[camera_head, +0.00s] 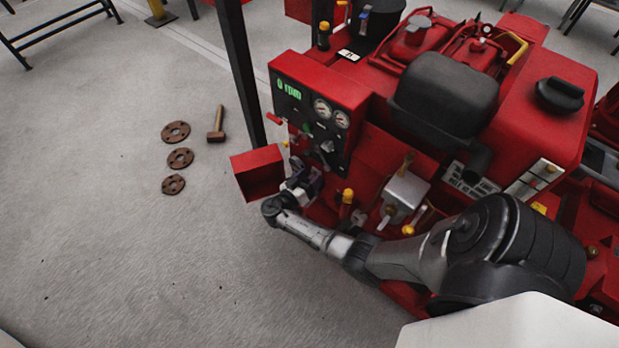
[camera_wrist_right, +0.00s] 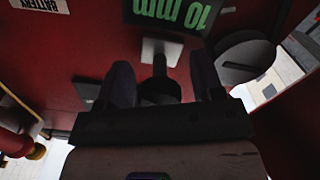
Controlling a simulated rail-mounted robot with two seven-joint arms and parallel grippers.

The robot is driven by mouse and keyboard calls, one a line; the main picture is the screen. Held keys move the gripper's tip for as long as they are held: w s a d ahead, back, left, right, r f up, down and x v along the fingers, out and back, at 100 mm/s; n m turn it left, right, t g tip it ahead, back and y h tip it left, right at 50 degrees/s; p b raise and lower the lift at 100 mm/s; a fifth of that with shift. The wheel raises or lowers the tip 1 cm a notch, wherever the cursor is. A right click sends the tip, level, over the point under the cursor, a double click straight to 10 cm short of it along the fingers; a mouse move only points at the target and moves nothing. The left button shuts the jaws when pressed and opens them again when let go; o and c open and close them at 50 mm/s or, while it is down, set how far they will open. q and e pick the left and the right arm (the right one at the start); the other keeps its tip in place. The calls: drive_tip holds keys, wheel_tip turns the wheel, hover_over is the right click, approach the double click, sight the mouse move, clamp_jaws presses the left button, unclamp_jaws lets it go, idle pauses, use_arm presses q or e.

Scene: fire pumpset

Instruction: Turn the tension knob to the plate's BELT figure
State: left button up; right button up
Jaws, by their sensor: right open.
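The tension knob seems to be the dark round knob (camera_wrist_right: 160,90) on the red housing in the right wrist view. My right gripper (camera_wrist_right: 164,88) is open, with one finger on each side of this knob. I cannot tell whether the fingers touch it. Above it a green display (camera_wrist_right: 170,12) reads 10 mm. In the head view my right gripper (camera_head: 303,187) is low on the near side of the red pumpset (camera_head: 400,165), below the control panel, and the knob is hidden there. A pale plate (camera_head: 535,180) is on the right, its figures too small to read. My left gripper is not in view.
The control panel (camera_head: 312,115) shows 0 rpm and two gauges. A red box (camera_head: 258,172) juts out beside my right gripper. A dark disc (camera_wrist_right: 245,55) is close to the fingers. Rusty flanges (camera_head: 180,158) and a hammer (camera_head: 217,125) lie on the open floor at left.

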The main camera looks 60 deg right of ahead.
drive_tip(key=shift+a, duration=0.3)
drive_tip(key=p+v, duration=0.2)
drive_tip(key=v, duration=1.1)
